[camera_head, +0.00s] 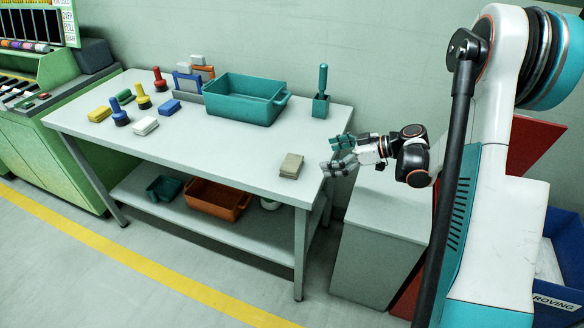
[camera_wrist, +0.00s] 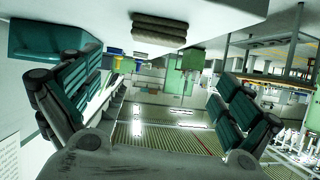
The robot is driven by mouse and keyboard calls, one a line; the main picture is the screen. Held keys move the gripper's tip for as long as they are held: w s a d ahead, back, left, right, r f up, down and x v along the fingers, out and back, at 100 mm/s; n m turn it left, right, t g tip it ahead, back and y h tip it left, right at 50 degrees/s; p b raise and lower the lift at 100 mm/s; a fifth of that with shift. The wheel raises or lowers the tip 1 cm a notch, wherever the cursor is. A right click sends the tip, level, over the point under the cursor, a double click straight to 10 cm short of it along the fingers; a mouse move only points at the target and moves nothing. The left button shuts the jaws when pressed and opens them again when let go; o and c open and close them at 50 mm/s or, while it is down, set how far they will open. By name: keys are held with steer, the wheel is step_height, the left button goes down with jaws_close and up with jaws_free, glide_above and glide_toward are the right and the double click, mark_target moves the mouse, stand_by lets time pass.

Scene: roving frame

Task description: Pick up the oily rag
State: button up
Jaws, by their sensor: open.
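The likely oily rag (camera_head: 291,166) is a folded grey-brown cloth lying near the right front corner of the grey worktable (camera_head: 225,160). In the wrist view the folded rag (camera_wrist: 160,29) shows at the top middle, on the pale table surface. My gripper (camera_head: 338,155) is open and empty, with teal finger pads. It is just off the right end of the table, to the right of the rag and apart from it. In the wrist view my gripper (camera_wrist: 155,80) has its fingers spread left and right, with the rag beyond them.
A teal bin (camera_head: 243,100) and a teal holder with a handled tool (camera_head: 321,95) stand behind the rag. Yellow (camera_head: 99,114), white (camera_head: 145,126) and blue (camera_head: 169,107) blocks or cloths lie left. A grey cabinet (camera_head: 380,240) stands below my gripper. The table around the rag is clear.

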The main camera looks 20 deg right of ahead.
steer(key=f, duration=0.1)
steer(key=b, duration=0.2)
glide_toward(293, 163)
steer(key=shift+n, duration=0.3)
steer(key=x, duration=0.4)
steer(key=shift+w+f, duration=0.1)
steer(key=shift+f, duration=0.4)
steer(key=shift+r+b+x, duration=0.15)
steer(key=shift+b+x, duration=0.55)
steer(key=shift+x, duration=0.8)
steer(key=shift+r+b+x, duration=0.15)
steer(key=shift+b+x, duration=0.5)
steer(key=shift+x, duration=0.9)
steer(key=shift+w+a+r, duration=0.1)
steer(key=c, duration=1.1)
